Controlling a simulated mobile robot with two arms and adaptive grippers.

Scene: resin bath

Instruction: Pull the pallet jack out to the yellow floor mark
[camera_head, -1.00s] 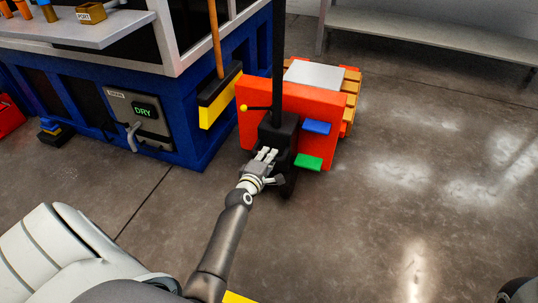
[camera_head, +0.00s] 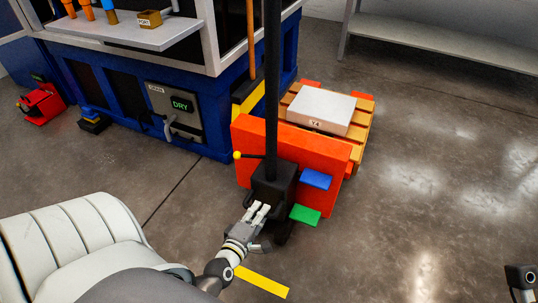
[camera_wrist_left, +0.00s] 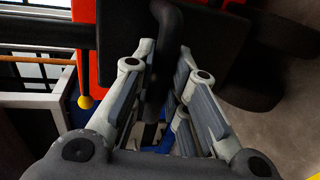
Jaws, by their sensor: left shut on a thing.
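The pallet jack (camera_head: 253,136) has a red body, a tall black mast, a black base block and blue and green pedals. It stands upright, with its forks under a wooden pallet (camera_head: 357,143). My left gripper (camera_head: 259,212) is at the near side of the black block. In the left wrist view its fingers (camera_wrist_left: 160,95) are closed around a black curved bar of the jack. The yellow floor mark (camera_head: 262,282) lies on the floor just nearer to me than the jack, with a gap of bare floor between.
A white box (camera_head: 322,108) sits on the pallet. The blue machine (camera_head: 215,105) with a DRY display stands close at the left of the jack. A grey shelf (camera_head: 440,38) stands at the back right. The floor at the right is clear.

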